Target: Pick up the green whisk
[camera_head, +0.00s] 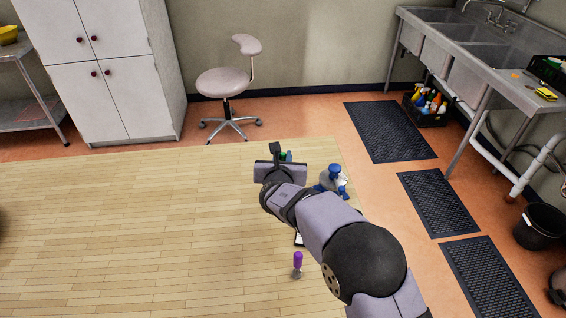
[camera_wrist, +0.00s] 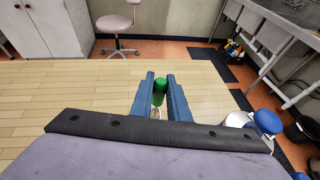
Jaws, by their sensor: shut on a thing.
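The green whisk (camera_wrist: 159,88) shows in the wrist view as a green handle between the two blue fingers of my gripper (camera_wrist: 160,79). My gripper is shut on it. A pale part below the handle shows between the fingers, and the rest is hidden. In the head view, a bit of green (camera_head: 283,156) shows beside my gripper (camera_head: 288,155), near the far edge of the wooden table; my wrist hides the rest. The gap under the whisk cannot be told.
On the wooden table (camera_head: 120,220), a blue and white item (camera_head: 335,179) stands right of my wrist. A purple-handled utensil (camera_head: 298,262) is near the front. A dark-edged item (camera_head: 298,239) is partly hidden under my arm. The table's left side is largely clear. A stool (camera_head: 225,82) stands beyond.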

